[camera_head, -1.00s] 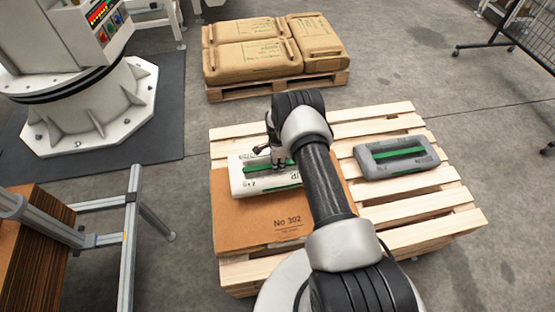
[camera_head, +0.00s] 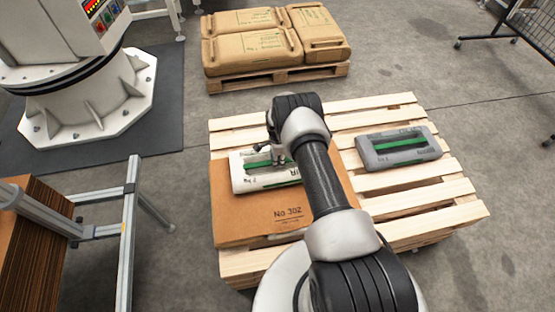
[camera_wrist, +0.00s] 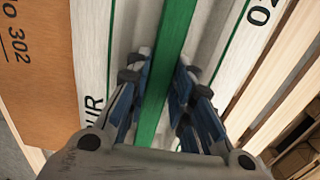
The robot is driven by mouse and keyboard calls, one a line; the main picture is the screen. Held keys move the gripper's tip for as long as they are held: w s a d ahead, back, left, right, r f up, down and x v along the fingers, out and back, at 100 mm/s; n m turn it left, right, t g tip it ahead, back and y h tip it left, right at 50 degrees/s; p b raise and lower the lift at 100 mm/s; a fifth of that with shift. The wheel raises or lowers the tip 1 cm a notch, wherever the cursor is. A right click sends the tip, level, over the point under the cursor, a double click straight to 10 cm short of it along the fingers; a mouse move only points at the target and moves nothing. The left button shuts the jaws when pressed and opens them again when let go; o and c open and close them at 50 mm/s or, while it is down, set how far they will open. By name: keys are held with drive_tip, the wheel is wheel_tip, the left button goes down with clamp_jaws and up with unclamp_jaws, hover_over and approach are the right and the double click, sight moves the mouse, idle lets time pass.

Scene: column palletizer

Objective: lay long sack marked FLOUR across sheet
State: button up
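The long white sack with a green stripe (camera_head: 244,182) lies level over the far part of the brown sheet (camera_head: 234,222) on the light wooden pallet. In the wrist view, the sack (camera_wrist: 92,60) shows the letters "UR" at its left side, and the sheet (camera_wrist: 40,85) lies beyond that side. My gripper (camera_head: 279,158) is at the sack's middle. I cannot tell whether the sack's underside touches the sheet.
A grey sack with a green stripe (camera_head: 398,147) lies on the right of the light pallet (camera_head: 446,190). Several brown sacks (camera_head: 250,48) lie on a second pallet behind. A white machine base (camera_head: 92,105) and a metal frame (camera_head: 128,235) stand at the left.

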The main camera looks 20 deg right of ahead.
drive_tip(key=o, duration=0.4)
drive_tip(key=shift+r, duration=0.15)
wheel_tip(320, 180, up, 30)
drive_tip(key=a+n+t+p, duration=0.1)
drive_tip(key=a+n+p, duration=0.1)
drive_tip(key=n+p, duration=0.2)
drive_tip(key=s+a+r+n+t, duration=0.1)
drive_tip(key=s+a+r+n, duration=0.2)
drive_tip(key=r, duration=0.6)
drive_tip(key=s+a+r+n, duration=0.15)
drive_tip(key=s+r, duration=0.25)
drive_tip(key=r, duration=0.6)
drive_tip(key=s+a+r+n+t, duration=0.1)
drive_tip(key=s+a+r+n, duration=0.15)
drive_tip(key=s+r, duration=0.35)
drive_tip(key=s+a+r+n+t, duration=0.1)
drive_tip(key=s+r+n, duration=0.3)
drive_tip(key=s, duration=0.4)
drive_tip(key=s+n, duration=0.1)
drive_tip(key=s, duration=0.3)
drive_tip(key=s+a+n, duration=0.1)
drive_tip(key=s+n, duration=0.1)
drive_tip(key=s, duration=0.3)
drive_tip(key=s+n, duration=0.2)
drive_tip(key=s, duration=0.3)
drive_tip(key=shift+a+f+t, duration=0.3)
drive_tip(key=shift+a, duration=0.1)
